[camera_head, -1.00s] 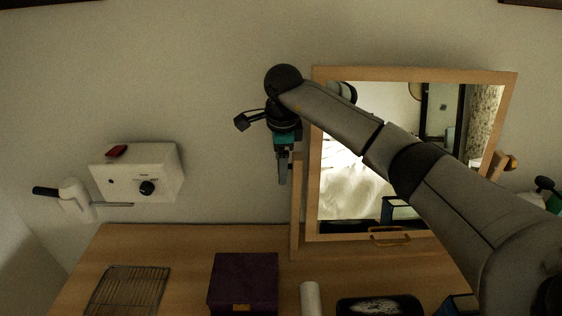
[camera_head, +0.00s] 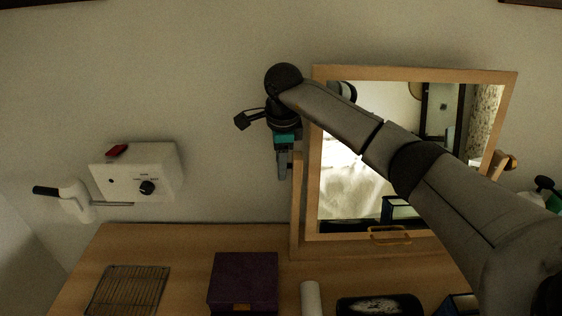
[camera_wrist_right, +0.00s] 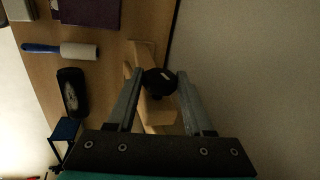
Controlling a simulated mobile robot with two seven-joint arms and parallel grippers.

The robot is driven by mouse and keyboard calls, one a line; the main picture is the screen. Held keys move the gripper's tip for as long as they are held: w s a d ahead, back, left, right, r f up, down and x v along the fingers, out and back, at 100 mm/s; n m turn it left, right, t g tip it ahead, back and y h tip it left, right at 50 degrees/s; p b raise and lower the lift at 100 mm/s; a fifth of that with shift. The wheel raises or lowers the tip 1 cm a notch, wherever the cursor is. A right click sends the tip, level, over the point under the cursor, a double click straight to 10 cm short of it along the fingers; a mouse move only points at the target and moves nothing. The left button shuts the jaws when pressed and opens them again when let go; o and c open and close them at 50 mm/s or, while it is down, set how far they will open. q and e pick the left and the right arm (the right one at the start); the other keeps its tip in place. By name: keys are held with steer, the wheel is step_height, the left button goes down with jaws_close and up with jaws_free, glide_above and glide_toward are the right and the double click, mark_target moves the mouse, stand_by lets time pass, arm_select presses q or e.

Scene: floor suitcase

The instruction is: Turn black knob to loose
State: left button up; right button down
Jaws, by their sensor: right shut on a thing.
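A round black knob (camera_wrist_right: 158,82) with a small pale mark shows in the right wrist view, beside the wooden stand (camera_wrist_right: 157,117) of the mirror (camera_head: 345,190). My right gripper (camera_wrist_right: 157,78) is shut on this knob, with one finger on each side of it. In the head view my right gripper (camera_head: 283,172) points down just left of the mirror's left post (camera_head: 297,210); the knob is hidden there. Another black knob (camera_head: 147,187) is on the white wall box (camera_head: 165,160) at the left, away from the gripper. My left gripper is out of view.
The wooden table (camera_head: 190,245) holds a wire rack (camera_head: 128,290), a purple box (camera_head: 243,280), a lint roller (camera_head: 311,299) and a black brush (camera_head: 378,305). A white tool with a dark handle (camera_head: 77,200) is by the wall box.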

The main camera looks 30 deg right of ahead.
steer(key=shift+w+r+g+p, duration=0.1)
steer(key=shift+g+p, duration=0.2)
steer(key=shift+g, duration=0.2)
steer(key=shift+d+g+y, duration=0.1)
steer(key=shift+g+y, duration=0.2)
steer(key=shift+g, duration=0.4)
steer(key=shift+w+f+g+y+b, duration=0.1)
steer(key=shift+f+g+y+b, duration=0.25)
steer(key=shift+b, duration=0.25)
steer(key=shift+r+g+y+b, duration=0.15)
steer(key=shift+g+y+b, duration=0.15)
steer(key=shift+b, duration=0.2)
